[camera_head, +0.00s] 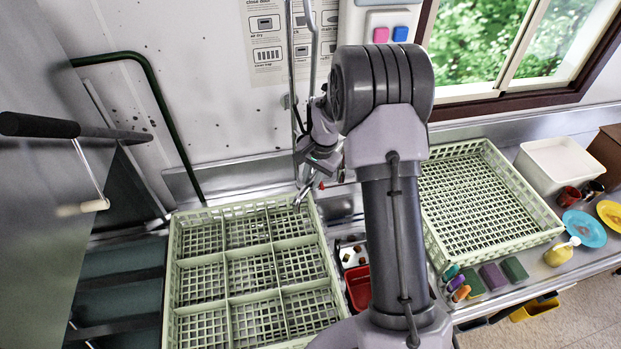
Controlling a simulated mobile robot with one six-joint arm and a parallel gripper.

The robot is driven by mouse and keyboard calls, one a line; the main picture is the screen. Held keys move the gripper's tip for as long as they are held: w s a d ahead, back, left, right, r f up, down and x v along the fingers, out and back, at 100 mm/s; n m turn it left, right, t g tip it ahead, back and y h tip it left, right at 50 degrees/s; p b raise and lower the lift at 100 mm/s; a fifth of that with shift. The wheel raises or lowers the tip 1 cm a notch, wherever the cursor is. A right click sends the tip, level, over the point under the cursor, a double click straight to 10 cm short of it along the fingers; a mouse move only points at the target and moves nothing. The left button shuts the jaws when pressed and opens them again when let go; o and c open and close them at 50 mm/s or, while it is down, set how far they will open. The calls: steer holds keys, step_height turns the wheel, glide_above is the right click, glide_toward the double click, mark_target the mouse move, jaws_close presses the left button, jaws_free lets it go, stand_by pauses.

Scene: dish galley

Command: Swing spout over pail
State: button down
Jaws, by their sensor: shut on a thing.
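The metal spout (303,196) hangs by the back wall, its tip pointing down near the back right corner of the left green rack. My gripper (318,168) is at the spout and shut on it; its fingers are small here and partly covered by my own arm. A red container (357,290) stands in the sink area, to the right of the rack and partly behind my arm.
The divided green rack (224,260) fills the left counter. Another green rack (428,255), a white tub (533,171) and plates (585,229) stand to the right. Sponges (492,276) line the front edge. A dark-handled lever (40,125) juts in at left.

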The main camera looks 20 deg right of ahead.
steer(key=s+d+n+g+y, duration=0.1)
steer(key=s+d+n, duration=0.7)
steer(key=d, duration=0.6)
steer(key=shift+s+d+n, duration=0.2)
steer(key=shift+s+n, duration=0.2)
steer(key=shift+s, duration=0.05)
steer(key=c, duration=1.5)
jaws_free()
steer(key=shift+o, duration=1)
steer(key=shift+d, duration=0.2)
steer(key=shift+a, duration=0.1)
